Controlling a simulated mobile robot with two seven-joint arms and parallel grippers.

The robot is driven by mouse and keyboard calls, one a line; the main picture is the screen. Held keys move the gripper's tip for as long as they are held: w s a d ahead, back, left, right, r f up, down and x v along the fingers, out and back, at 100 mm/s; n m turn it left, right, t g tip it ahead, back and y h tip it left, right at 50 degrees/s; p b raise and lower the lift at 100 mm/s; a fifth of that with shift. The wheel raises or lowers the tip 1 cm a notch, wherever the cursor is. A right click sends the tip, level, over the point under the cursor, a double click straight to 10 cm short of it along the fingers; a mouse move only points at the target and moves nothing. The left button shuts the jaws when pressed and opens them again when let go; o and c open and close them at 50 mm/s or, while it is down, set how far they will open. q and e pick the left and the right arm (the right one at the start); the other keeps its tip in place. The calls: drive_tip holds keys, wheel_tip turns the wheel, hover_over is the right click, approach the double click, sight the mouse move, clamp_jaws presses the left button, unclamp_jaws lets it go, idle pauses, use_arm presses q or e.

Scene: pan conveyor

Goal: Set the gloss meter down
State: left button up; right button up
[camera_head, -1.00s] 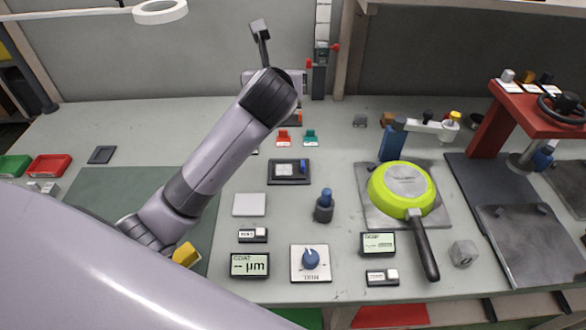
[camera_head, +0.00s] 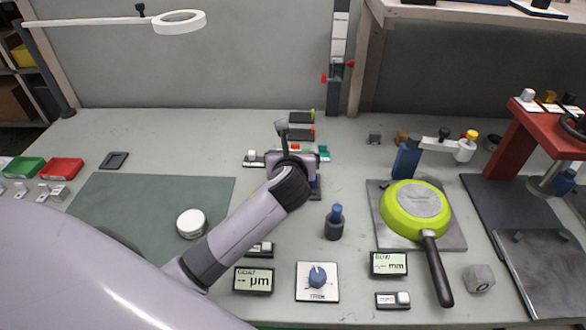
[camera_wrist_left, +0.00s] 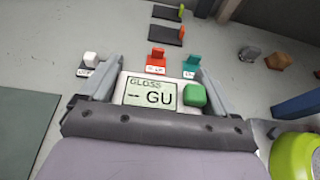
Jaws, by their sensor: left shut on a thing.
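My left gripper (camera_wrist_left: 157,80) is shut on the gloss meter (camera_wrist_left: 150,92), a pale box with a "GLOSS -- GU" display and a green button. In the wrist view one finger lies along each side of the meter. In the head view my left gripper (camera_head: 293,160) is low over the back middle of the bench, and the wrist hides most of the meter. A dark plate (camera_head: 316,188) shows partly beneath the gripper. Whether the meter touches anything below is hidden. My right gripper is in neither view.
Small red (camera_wrist_left: 156,60) and teal (camera_wrist_left: 191,66) stands are just beyond the meter. A dark blue bottle-like piece (camera_head: 334,222) stands to the right front. Farther right a green pan (camera_head: 412,212) lies upside down on a grey plate. The green mat (camera_head: 130,205) at left is mostly clear.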

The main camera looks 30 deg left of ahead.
use_arm(q)
wheel_tip(320, 180, down, 4)
drive_tip(key=shift+f+b, duration=0.2)
drive_tip(key=shift+b, duration=0.2)
drive_tip(key=o, duration=1)
drive_tip(key=shift+f, duration=0.1)
drive_tip(key=shift+s+d+r, duration=0.15)
drive_tip(key=shift+s+r, duration=0.05)
drive_tip(key=shift+r, duration=0.05)
drive_tip(key=p+v, duration=0.1)
drive_tip(key=v, duration=1)
drive_tip(key=shift+s, duration=0.25)
drive_tip(key=shift+d, duration=0.1)
